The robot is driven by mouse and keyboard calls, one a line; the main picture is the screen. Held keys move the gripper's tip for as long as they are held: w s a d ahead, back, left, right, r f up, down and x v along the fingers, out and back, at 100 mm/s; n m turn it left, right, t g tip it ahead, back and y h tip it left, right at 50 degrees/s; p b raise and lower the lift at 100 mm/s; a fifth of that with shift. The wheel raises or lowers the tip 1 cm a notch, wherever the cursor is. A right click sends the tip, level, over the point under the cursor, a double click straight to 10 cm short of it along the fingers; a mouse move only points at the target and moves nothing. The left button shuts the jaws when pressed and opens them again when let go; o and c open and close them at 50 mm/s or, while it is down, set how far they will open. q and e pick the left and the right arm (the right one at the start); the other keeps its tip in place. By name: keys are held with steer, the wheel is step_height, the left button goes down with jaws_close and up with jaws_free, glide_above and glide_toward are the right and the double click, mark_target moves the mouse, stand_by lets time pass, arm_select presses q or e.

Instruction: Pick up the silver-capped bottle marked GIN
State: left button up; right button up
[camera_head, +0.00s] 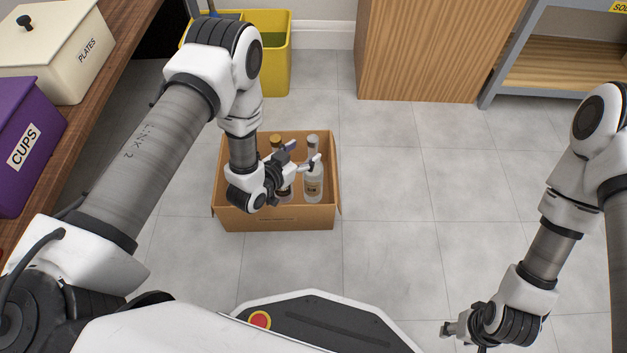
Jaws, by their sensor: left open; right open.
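A clear bottle with a silver cap and a pale label (313,185) stands upright in the right part of an open cardboard box (277,218) on the floor. The lettering on its label is too small to read. A second bottle with a gold-brown cap (276,141) stands to its left, mostly hidden behind my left gripper. My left gripper (305,155) is open over the box, its fingers pointing right toward the silver-capped bottle's neck. I cannot tell whether they touch it. My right gripper (446,330) is open and empty above the floor at the lower right.
A yellow bin (277,75) stands behind the box. A wooden cabinet (425,50) and a grey-framed shelf (540,70) stand at the back right. Floor right of the box is clear.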

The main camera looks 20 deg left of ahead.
mark_target(309, 149)
arm_select(q)
steer(key=b+x, duration=0.2)
steer(key=x, duration=0.2)
steer(key=shift+w+d+f+b, duration=0.1)
steer(key=shift+d+f+b, duration=0.1)
steer(key=shift+f+b, duration=0.15)
steer(key=shift+w+r, duration=0.1)
steer(key=shift+w, duration=0.05)
steer(key=shift+r, duration=0.1)
steer(key=shift+c, duration=0.6)
jaws_close()
steer(key=shift+r, duration=0.1)
